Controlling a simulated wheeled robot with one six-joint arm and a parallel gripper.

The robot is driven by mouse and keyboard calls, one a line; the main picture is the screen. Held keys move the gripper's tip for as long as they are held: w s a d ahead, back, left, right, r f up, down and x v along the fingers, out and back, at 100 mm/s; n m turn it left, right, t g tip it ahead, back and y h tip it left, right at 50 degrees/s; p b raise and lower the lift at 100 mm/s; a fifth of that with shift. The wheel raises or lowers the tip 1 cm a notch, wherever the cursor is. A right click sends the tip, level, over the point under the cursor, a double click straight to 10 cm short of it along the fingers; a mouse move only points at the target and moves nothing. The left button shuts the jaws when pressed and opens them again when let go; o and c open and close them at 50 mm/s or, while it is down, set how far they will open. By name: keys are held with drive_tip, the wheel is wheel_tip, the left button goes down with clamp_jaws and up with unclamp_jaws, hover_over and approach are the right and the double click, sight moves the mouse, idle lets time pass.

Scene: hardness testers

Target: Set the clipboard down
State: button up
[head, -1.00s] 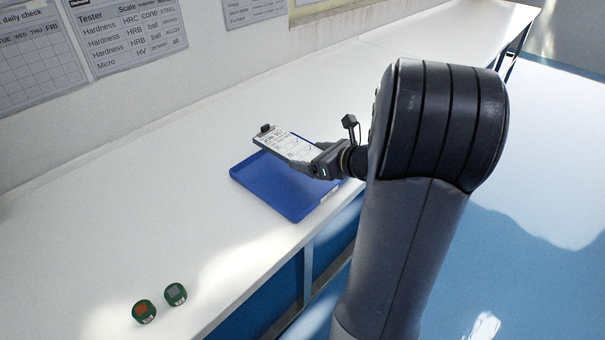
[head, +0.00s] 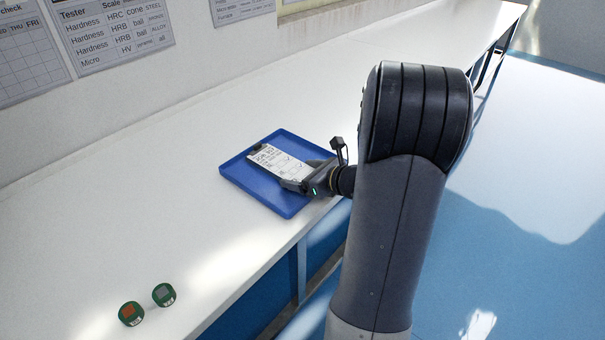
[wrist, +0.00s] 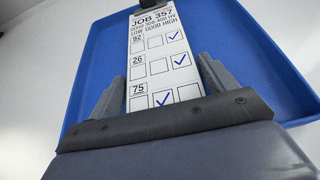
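The clipboard (head: 276,160) is a narrow white board with a dark clip and a sheet headed JOB 357. It lies about flat, within the outline of the blue tray (head: 237,174) in the head view. Whether it touches the tray floor I cannot tell. In the wrist view the clipboard (wrist: 163,62) runs between both grey fingers, which sit against its side edges. My gripper (head: 299,174) is shut on its near end, over the tray's right side.
The tray sits on a long white bench (head: 130,215) near its front edge. Printed charts (head: 110,30) hang on the wall. The bench is otherwise clear.

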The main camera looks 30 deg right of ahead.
drive_tip(key=o, duration=0.4)
drive_tip(key=shift+c, duration=0.2)
drive_tip(key=shift+s+d+r, duration=0.1)
drive_tip(key=shift+s+r, duration=0.1)
drive_tip(key=shift+r, duration=0.1)
drive_tip(key=p+v, duration=0.2)
drive_tip(key=v, duration=0.9)
drive_tip(key=shift+s, duration=0.25)
drive_tip(key=shift+d+r, duration=0.1)
drive_tip(key=b+x, duration=0.2)
drive_tip(key=x, duration=1)
drive_tip(key=shift+r+p, duration=0.45)
drive_tip(key=shift+r, duration=0.5)
drive_tip(key=shift+f, duration=0.15)
